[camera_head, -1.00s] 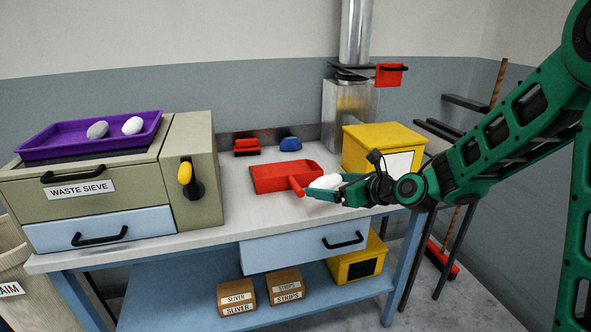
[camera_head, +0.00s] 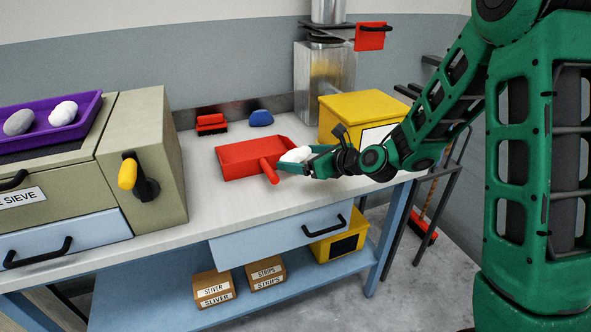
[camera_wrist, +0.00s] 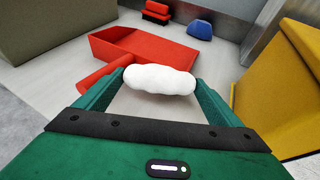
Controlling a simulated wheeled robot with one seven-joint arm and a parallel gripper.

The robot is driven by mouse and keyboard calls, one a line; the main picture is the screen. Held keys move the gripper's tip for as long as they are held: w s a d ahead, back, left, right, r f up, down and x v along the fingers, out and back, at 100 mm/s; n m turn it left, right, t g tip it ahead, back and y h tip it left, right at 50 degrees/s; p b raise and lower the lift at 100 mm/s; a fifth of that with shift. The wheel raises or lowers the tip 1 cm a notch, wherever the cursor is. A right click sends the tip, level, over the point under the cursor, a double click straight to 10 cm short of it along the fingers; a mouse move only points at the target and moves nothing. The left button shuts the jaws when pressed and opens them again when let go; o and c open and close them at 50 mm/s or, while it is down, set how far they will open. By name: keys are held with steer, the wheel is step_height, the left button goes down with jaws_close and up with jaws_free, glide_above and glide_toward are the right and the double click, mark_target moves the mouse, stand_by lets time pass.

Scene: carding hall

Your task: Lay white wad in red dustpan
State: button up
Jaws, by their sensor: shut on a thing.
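The red dustpan (camera_head: 240,158) lies on the grey bench top, its round handle pointing toward the front right. It also shows in the wrist view (camera_wrist: 160,54), just beyond my gripper. My gripper (camera_head: 292,162) is shut on a white wad (camera_wrist: 160,79), whose lumpy oblong body spans between the two fingertips. In the head view the white wad (camera_head: 296,154) is at the right side of the dustpan, near the handle. The wad is outside the pan's tray in the wrist view. Its height above the bench is hard to tell.
A yellow box (camera_head: 352,111) stands close on the right. A red brush (camera_head: 211,124) and a blue object (camera_head: 261,118) lie at the back. The waste sieve (camera_head: 60,200) stands left, with a purple tray (camera_head: 85,121) holding a grey and a white wad.

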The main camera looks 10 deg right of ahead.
mark_target(302, 179)
steer(key=shift+d+f, duration=0.1)
steer(key=shift+f, duration=2.3)
steer(key=o, duration=0.9)
